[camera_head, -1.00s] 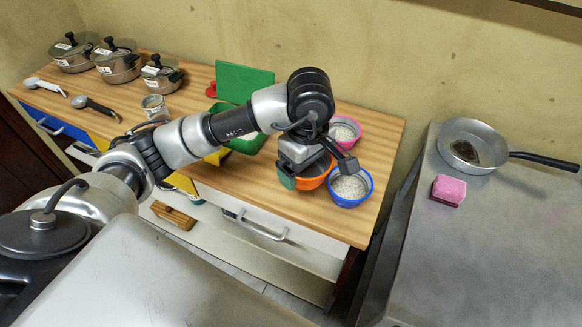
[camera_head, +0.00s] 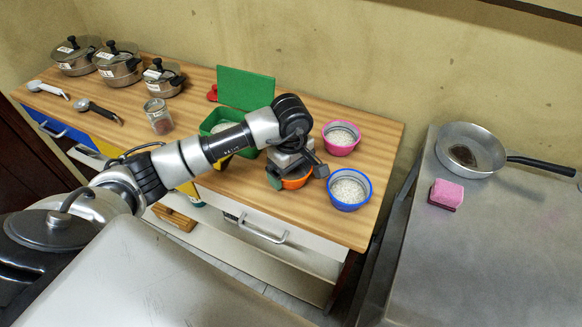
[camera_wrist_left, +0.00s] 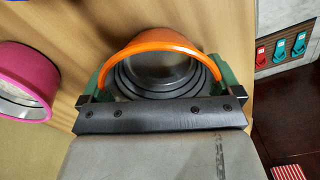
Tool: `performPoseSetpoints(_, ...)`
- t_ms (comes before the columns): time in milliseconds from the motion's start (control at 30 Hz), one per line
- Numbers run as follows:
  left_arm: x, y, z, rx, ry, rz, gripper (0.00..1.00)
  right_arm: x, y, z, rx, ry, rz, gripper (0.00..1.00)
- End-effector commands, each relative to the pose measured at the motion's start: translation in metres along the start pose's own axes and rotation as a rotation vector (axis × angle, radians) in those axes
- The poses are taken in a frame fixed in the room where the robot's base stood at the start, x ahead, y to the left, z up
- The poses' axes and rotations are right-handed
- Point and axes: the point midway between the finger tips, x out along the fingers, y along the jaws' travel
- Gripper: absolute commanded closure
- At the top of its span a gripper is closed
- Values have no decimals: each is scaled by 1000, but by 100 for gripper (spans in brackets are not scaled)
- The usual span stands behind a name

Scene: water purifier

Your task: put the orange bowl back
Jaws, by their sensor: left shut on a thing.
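The orange bowl (camera_head: 297,181) is partly hidden under my left gripper (camera_head: 296,172) in the head view. In the left wrist view the orange bowl (camera_wrist_left: 165,42) shows its rim and grey ringed inside between the green fingers of my left gripper (camera_wrist_left: 160,90). That gripper is shut on the bowl. The bowl is at the wooden counter (camera_head: 330,222) near its front edge; I cannot tell whether it touches the top. My right gripper is not in view.
A blue bowl (camera_head: 349,190) stands close to the right and a pink bowl (camera_head: 341,137) behind, both with pale contents. A green open box (camera_head: 215,117) is to the left. Pots (camera_head: 118,65) and a jar (camera_head: 158,116) stand farther left. A pan (camera_head: 470,150) and pink sponge (camera_head: 446,194) are on the metal table.

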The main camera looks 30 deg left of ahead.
Motion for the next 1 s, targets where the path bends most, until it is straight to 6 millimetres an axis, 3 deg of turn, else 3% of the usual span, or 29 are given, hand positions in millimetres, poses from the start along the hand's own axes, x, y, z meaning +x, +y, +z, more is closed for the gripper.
performPoseSetpoints(167, 4, 0, 0, 0, 0, 0, 34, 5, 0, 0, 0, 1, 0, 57)
performPoseSetpoints(200, 3, 0, 0, 0, 0, 0, 2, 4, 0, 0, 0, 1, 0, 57)
performPoseSetpoints(233, 3, 0, 0, 0, 0, 0, 0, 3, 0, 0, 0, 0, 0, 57)
performPoseSetpoints(567, -4, 0, 0, 0, 0, 1, 0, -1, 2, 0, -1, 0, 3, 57)
performPoseSetpoints(1000, -91, 1, 0, 0, 2, 4, 0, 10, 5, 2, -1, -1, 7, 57)
